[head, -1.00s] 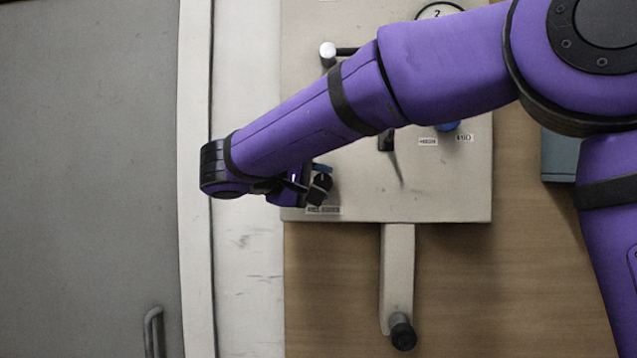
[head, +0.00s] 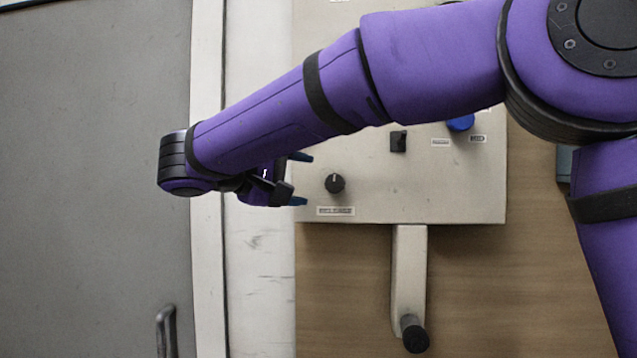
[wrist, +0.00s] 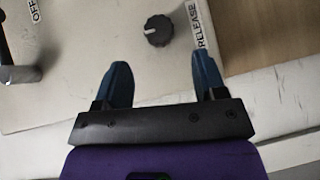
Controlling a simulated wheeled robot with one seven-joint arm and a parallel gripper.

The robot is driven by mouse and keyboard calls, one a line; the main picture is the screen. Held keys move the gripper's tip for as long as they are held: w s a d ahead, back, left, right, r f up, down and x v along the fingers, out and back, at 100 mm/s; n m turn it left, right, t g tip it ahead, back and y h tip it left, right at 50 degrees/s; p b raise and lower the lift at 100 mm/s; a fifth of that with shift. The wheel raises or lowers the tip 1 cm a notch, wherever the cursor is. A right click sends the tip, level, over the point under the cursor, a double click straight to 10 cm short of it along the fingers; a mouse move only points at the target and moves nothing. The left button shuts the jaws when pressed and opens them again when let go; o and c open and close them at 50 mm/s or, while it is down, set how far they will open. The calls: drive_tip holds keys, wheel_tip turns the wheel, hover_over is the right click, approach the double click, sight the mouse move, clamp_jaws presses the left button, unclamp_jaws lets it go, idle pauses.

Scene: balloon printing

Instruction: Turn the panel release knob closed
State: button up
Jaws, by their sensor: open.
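The panel release knob (head: 334,183) is a small black round knob with a white line, near the lower left corner of the beige panel (head: 440,195). In the head view its white line points up. A label (head: 336,211) sits just below it. In the wrist view the knob (wrist: 158,31) lies beyond the fingertips, between their lines, and the label beside it reads "RELEASE". My gripper (head: 303,179) is open and empty, with blue fingers, just left of the knob. It does not touch the knob.
A black switch (head: 398,141) and a blue knob (head: 461,123) are on the panel to the right. A crank arm with a black handle (head: 415,335) hangs below the panel. A grey door with a handle (head: 166,330) is at left. My arm covers the panel's upper part.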

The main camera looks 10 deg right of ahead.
drive_tip(key=shift+v, duration=1.85)
drive_tip(key=s+d+f+g+y, duration=0.2)
drive_tip(key=s+d+f+y, duration=0.15)
drive_tip(key=d, duration=0.75)
drive_tip(key=s+d+f+g+y, duration=0.3)
drive_tip(key=s+d+f, duration=0.1)
drive_tip(key=d, duration=0.7)
drive_tip(key=s+d+f+m+t+y, duration=0.1)
drive_tip(key=s+d+f+m+y, duration=0.1)
drive_tip(key=s+f, duration=0.4)
drive_tip(key=s+d+f+m+t+y, duration=0.1)
drive_tip(key=s+d+f+m+y, duration=0.2)
drive_tip(key=s, duration=0.7)
wheel_tip(320, 180, down, 3)
drive_tip(key=d+y, duration=0.2)
drive_tip(key=y, duration=0.1)
drive_tip(key=shift+d+f, duration=0.15)
drive_tip(key=shift+d, duration=0.05)
